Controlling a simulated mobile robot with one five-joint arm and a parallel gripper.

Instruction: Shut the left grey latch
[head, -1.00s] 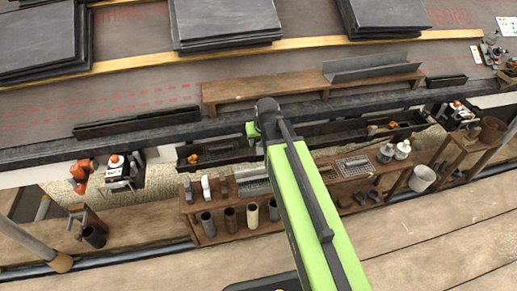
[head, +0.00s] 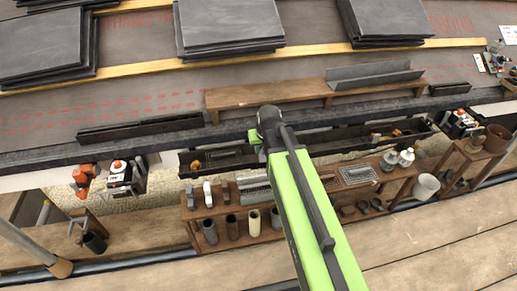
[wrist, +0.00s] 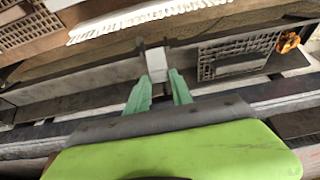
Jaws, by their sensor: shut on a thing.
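My gripper (wrist: 160,88) shows two green fingers in the wrist view, closed around the lower part of a pale grey upright piece (wrist: 157,60), which looks like the grey latch. The piece stands at the joint between two dark gutter lengths. In the head view my gripper (head: 257,143) is a small green patch at the gutter, between the left gutter length (head: 220,163) and the right gutter length (head: 340,146). My arm hides most of the joint there, so the latch cannot be made out. Whether it is folded fully down cannot be told.
A wooden bench (head: 265,96) with a grey channel (head: 375,76) stands behind the gutter. A wooden rack (head: 290,228) with tubes and grilles stands in front. Slate stacks (head: 230,25) lie on the roof. An orange tool (head: 83,177) hangs at left. The front planks (head: 440,240) are clear.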

